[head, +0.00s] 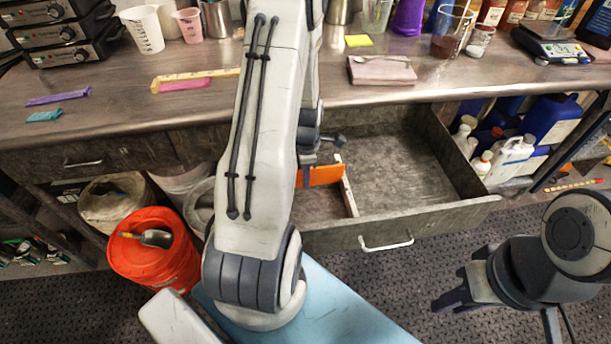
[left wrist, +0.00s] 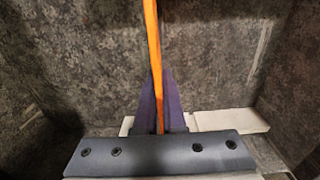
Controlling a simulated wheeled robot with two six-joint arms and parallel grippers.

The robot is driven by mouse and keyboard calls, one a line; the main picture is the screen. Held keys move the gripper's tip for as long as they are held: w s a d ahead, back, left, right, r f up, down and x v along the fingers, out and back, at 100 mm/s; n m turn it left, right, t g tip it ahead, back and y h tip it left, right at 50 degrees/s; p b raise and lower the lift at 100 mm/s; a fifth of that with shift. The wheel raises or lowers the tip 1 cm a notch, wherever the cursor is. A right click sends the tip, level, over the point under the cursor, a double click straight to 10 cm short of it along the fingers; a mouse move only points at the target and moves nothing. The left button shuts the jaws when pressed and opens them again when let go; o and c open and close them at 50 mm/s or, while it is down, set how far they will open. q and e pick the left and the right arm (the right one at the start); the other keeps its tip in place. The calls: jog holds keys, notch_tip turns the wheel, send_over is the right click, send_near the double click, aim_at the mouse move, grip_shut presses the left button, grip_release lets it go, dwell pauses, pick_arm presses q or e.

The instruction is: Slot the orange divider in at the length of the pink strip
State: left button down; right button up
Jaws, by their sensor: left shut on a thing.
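The orange divider (head: 322,175) is a thin flat panel at the left side of the open drawer (head: 420,165). My left gripper (head: 302,178) is shut on it; my forearm hides part of both. In the left wrist view the divider (left wrist: 152,45) stands edge-on between the dark fingers (left wrist: 158,95), with grey drawer surfaces around. A pale rail (head: 347,190) runs in the drawer beside the divider; I cannot tell whether they touch. The pink strip (head: 185,85) lies on the bench along a yellow ruler (head: 205,76). My right gripper (head: 460,290) hangs empty at lower right, its opening unclear.
A purple strip (head: 58,97) and a teal strip (head: 44,115) lie on the bench (head: 110,75). A folded cloth (head: 382,70) lies above the drawer. An orange bucket (head: 155,258) stands at lower left. The drawer's right part is empty. Bottles (head: 515,155) stand right of it.

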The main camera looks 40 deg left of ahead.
pick_arm(q)
jog(key=shift+f+b, duration=0.6)
jog(key=shift+f, duration=0.45)
jog(key=c, duration=0.9)
grip_release()
jog(key=shift+r, duration=0.1)
notch_tip(320, 180, up, 10)
jog(key=shift+r+p, duration=0.25)
jog(key=shift+p, duration=0.45)
